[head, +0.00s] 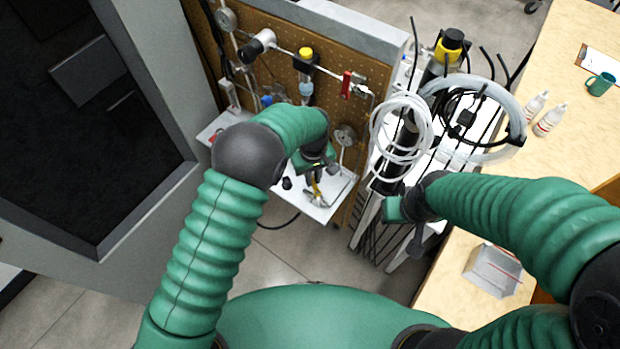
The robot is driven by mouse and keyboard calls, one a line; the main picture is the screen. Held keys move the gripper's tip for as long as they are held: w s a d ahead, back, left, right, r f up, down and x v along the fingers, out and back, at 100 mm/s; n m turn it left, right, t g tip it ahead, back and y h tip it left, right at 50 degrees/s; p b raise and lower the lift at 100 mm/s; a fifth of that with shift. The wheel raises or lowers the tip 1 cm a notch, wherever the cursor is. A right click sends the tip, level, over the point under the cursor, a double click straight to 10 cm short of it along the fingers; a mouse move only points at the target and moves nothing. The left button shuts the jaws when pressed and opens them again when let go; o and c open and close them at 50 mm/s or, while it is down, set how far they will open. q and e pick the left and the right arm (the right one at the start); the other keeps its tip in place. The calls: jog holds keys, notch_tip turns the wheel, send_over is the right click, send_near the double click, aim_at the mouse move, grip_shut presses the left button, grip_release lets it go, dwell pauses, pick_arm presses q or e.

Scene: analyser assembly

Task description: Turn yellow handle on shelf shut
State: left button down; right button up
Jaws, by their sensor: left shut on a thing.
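The yellow handle (317,199) is at the small white shelf (339,192) on the pegboard's lower part. Only a small piece of it shows, below my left gripper. My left gripper (316,178) reaches down over the shelf and is shut on the yellow handle; its fingertips are partly hidden by its own wrist. My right gripper (414,243) hangs to the right of the shelf, beside the white cart, apart from the handle. Its fingers are too dark and small to tell whether they are open.
A brown pegboard (275,75) with pipes, gauges and a red-handled valve (346,85) stands behind the shelf. A white cart (370,225) with coiled tubing (403,124) stands to the right. A wooden table (570,130) holds bottles and a green mug (600,84). Floor shows below the shelf.

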pick_arm(q)
jog(key=m, duration=0.2)
jog(key=d+m, duration=0.2)
jog(key=m, duration=0.1)
jog(key=shift+w+r+m, duration=0.2)
jog(key=shift+w+m, duration=0.1)
jog(key=shift+w, duration=0.1)
jog(key=m, duration=0.2)
jog(key=d+m, duration=0.1)
jog(key=m, duration=0.1)
jog(key=d+m, duration=0.1)
jog(key=shift+s+m, duration=0.35)
jog(key=shift+m, duration=0.05)
jog(key=shift+r, duration=0.1)
jog(key=c, duration=1.6)
grip_release()
jog(key=shift+o, duration=1)
jog(key=shift+s, duration=0.1)
jog(key=shift+f, duration=0.2)
notch_tip(320, 180, up, 12)
jog(key=b, duration=0.1)
